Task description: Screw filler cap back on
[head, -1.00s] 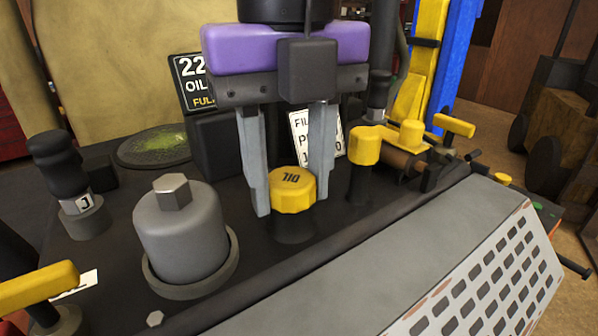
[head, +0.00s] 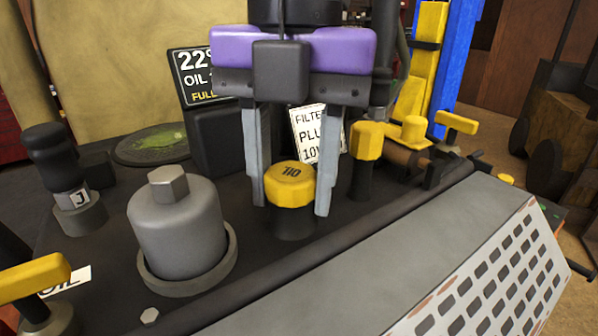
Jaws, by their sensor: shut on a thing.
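The yellow filler cap (head: 290,187) has a ridged rim and dark upside-down "OIL" lettering on top. It sits on a short black filler neck (head: 293,223) on the dark machine deck and looks about level. My gripper (head: 291,207) points down from above, under its purple body. It is shut on the cap, with one grey finger on the left side and one on the right. The thread between cap and neck is hidden.
A grey canister with a hex top (head: 178,225) stands left of the cap. A yellow-topped post (head: 367,142) is close on the right, with a yellow tap handle (head: 456,122) beyond. Signs (head: 318,135) stand behind. A sloped grey panel (head: 400,250) lies in front.

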